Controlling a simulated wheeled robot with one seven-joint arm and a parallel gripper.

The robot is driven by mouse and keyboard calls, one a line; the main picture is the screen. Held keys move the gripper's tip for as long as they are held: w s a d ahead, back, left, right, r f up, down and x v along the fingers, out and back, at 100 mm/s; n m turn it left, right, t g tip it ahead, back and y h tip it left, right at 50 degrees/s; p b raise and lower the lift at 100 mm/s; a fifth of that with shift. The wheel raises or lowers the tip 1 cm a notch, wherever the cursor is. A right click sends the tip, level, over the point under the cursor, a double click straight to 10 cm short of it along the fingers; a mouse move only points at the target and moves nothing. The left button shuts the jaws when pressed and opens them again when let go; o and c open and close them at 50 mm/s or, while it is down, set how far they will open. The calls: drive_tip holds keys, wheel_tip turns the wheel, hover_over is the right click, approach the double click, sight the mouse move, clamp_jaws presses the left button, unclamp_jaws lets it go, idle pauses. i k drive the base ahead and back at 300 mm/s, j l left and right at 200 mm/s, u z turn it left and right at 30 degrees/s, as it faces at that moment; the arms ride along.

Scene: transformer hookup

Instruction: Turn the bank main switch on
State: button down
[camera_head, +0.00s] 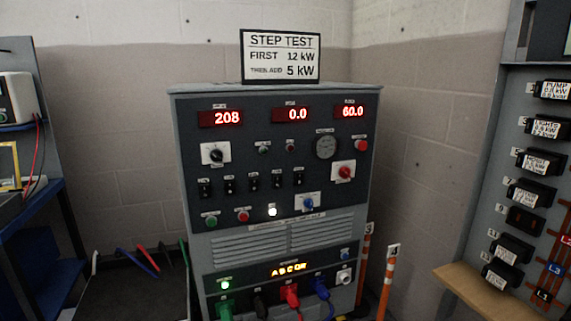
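The grey load bank cabinet (250,245) stands in the middle of the head view. Its front has a black rotary knob on a white plate (214,154), a red rotary knob on a white plate (344,172) and a blue rotary knob on a white plate (307,203). A row of small black toggle switches (253,181) sits between them. The labels are too small to read, so I cannot tell which control is the bank main switch. Red displays (220,118) read 208, 0.0 and 60.0. A white lamp (272,211) is lit. My gripper is not in view.
A "STEP TEST" sign (281,56) stands on top. Coloured plugs (290,294) and cables are at the cabinet's foot. A blue shelf (35,225) is at left. A panel with black labelled breakers (539,163) and a wooden ledge (480,290) are at right. Orange-white posts (386,285) stand beside the cabinet.

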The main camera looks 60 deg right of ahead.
sight(344, 172)
drive_tip(key=l+z, duration=0.9)
drive_tip(key=z, duration=0.2)
